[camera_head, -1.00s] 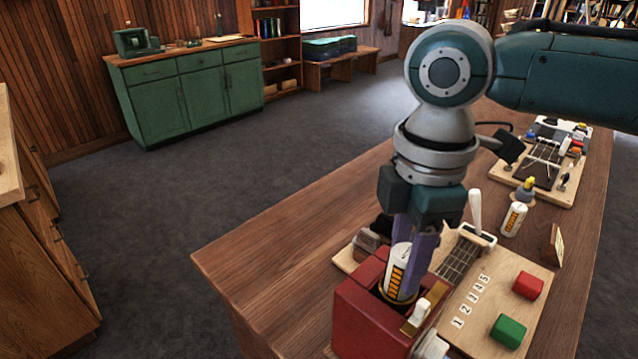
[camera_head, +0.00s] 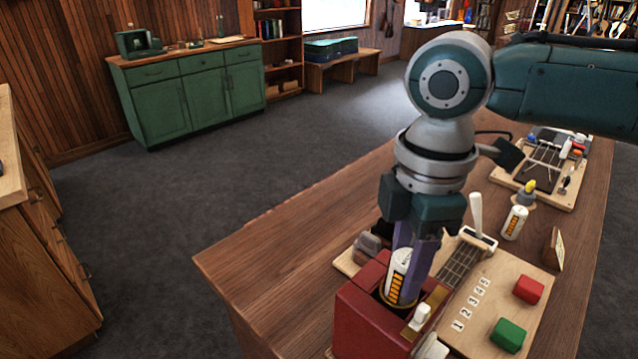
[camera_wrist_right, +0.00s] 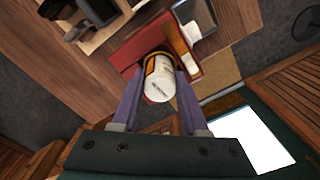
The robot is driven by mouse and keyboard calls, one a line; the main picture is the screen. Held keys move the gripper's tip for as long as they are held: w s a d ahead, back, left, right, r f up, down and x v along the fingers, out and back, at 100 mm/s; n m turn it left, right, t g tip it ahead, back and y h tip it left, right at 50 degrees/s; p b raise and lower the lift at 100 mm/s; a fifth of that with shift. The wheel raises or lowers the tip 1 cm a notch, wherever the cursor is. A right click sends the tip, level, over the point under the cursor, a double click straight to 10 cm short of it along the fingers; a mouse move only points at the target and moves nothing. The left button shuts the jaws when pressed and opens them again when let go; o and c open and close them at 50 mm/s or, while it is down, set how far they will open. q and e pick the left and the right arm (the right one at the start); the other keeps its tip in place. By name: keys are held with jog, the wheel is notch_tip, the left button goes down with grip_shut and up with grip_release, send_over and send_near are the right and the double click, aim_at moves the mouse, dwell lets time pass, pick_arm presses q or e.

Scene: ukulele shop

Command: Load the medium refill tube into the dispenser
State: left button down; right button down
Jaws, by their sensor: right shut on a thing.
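A white refill tube with orange-yellow markings (camera_head: 399,277) stands nearly upright with its lower end inside the round opening of the red dispenser (camera_head: 362,318). My right gripper (camera_head: 413,272) is above the dispenser, its purple fingers shut on the tube. In the right wrist view, the tube (camera_wrist_right: 160,82) sits between the two fingers (camera_wrist_right: 157,95), with the dispenser (camera_wrist_right: 128,55) around its far end. The tube's lower end is hidden inside the dispenser. Another white tube with orange markings (camera_head: 515,222) stands farther back on the bench. My left gripper does not show.
A wooden board with numbers 1 to 5 (camera_head: 485,290) lies beside the dispenser, with a red block (camera_head: 528,289) and a green block (camera_head: 508,333). A tool board (camera_head: 545,165) is at the far end. The bench's left part is clear.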

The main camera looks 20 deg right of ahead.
jog(key=shift+f, duration=0.45)
jog(key=c, duration=0.7)
grip_release()
notch_tip(320, 180, up, 2)
jog(key=shift+r+p, duration=0.15)
jog(key=shift+p, duration=0.9)
notch_tip(320, 180, up, 9)
jog(key=p, duration=0.9)
jog(key=shift+p, duration=0.35)
